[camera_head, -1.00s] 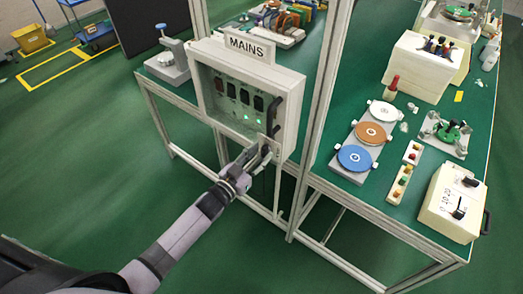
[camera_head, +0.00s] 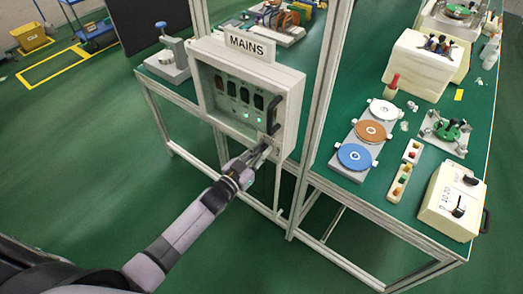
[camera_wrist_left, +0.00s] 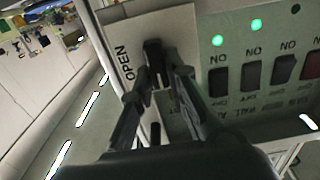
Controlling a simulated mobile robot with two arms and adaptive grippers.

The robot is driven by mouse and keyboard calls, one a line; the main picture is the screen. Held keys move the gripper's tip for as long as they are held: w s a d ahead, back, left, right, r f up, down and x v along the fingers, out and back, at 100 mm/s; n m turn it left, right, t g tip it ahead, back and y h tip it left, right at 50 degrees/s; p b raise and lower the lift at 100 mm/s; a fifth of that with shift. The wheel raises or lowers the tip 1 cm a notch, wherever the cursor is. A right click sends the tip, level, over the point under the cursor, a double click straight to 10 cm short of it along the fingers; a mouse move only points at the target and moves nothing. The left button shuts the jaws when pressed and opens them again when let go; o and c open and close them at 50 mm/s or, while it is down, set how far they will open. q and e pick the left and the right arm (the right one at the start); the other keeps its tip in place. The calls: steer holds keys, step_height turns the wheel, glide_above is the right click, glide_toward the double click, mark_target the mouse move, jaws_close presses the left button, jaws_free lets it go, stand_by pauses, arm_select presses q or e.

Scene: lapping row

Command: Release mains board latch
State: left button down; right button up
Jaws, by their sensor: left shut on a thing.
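The mains board (camera_head: 285,118) is a pale box with a MAINS sign, a clear window and a dark handle on its right side. My left gripper (camera_head: 263,150) is at the lower right of its front, below the handle. In the left wrist view, my left gripper (camera_wrist_left: 155,88) has its two fingers on either side of a small black latch (camera_wrist_left: 153,50) beside the word OPEN. It is shut on the latch, and the fingers partly hide it. My right gripper is not in view.
Black switches (camera_wrist_left: 250,78) and green lights show beside the latch. A frame post (camera_head: 318,100) stands just right of the board. The bench at right (camera_head: 405,215) holds coloured discs (camera_head: 354,157) and a pale control box (camera_head: 450,203). Open green floor lies at left.

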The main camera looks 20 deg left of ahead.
arm_select(q)
steer(key=shift+m, duration=0.3)
steer(key=shift+s+d+f+m+b, duration=0.15)
steer(key=shift+m+b, duration=0.95)
steer(key=shift+m, duration=1.75)
steer(key=shift+d+f+m+b, duration=0.3)
steer(key=shift+m+b, duration=0.8)
steer(key=shift+m, duration=1.8)
steer(key=shift+s+d+f+m+b, duration=0.15)
steer(key=shift+m+b, duration=0.95)
steer(key=shift+m, duration=1.75)
steer(key=c, duration=1.6)
jaws_free()
steer(key=shift+w, duration=0.1)
steer(key=shift+o, duration=0.2)
